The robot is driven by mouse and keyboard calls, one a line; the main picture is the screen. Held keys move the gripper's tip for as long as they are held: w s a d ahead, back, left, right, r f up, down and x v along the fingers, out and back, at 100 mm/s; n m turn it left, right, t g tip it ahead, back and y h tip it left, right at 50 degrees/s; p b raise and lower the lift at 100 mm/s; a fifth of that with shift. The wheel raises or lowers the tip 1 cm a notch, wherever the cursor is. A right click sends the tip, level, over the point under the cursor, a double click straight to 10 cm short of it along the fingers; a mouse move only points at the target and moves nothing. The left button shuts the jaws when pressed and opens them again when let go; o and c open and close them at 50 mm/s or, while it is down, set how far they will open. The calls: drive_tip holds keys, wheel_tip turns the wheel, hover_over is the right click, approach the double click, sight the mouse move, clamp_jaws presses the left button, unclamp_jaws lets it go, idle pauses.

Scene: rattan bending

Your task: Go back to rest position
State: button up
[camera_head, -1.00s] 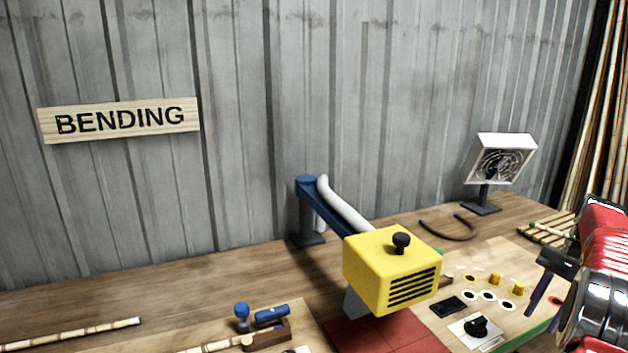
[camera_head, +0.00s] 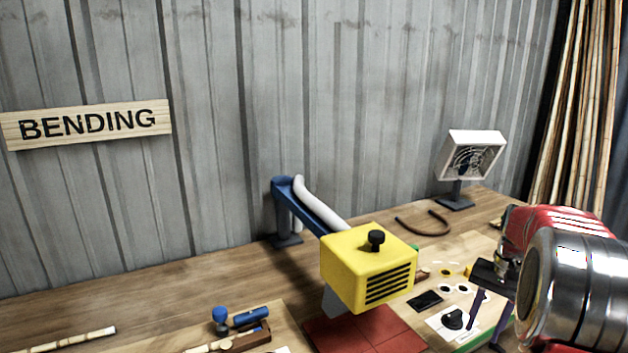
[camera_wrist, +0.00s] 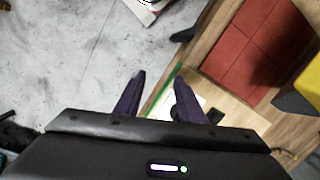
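My gripper (camera_wrist: 157,98) shows in the wrist view with its two dark purple fingers spread apart. Nothing sits between them; the floor and the table edge show through the gap. In the head view my gripper (camera_head: 488,318) is at the right, partly hidden by my red and silver arm, above the front right edge of the workbench (camera_head: 190,285). No object is held.
A yellow heater box (camera_head: 355,262) on a blue arm stands over red tiles (camera_head: 350,335). A white fan (camera_head: 470,155) and a curved dark piece (camera_head: 425,225) are behind. A board with a black knob (camera_head: 453,319) lies near my gripper. Bamboo poles stand at the right.

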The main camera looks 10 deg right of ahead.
drive_tip(key=s+a+r+n+t, duration=0.2)
drive_tip(key=s+a, duration=0.3)
drive_tip(key=a, duration=0.6)
drive_tip(key=s+a+r+n+t+h, duration=0.1)
drive_tip(key=s+a+r+n+t, duration=0.1)
drive_tip(key=a, duration=0.9)
drive_tip(key=s+a+r+n+t, duration=0.2)
drive_tip(key=s+a+r+n, duration=0.2)
drive_tip(key=a, duration=0.8)
drive_tip(key=s+n, duration=0.2)
drive_tip(key=s, duration=0.2)
drive_tip(key=shift+s+h, duration=0.3)
drive_tip(key=shift+s, duration=0.05)
drive_tip(key=shift+r, duration=0.1)
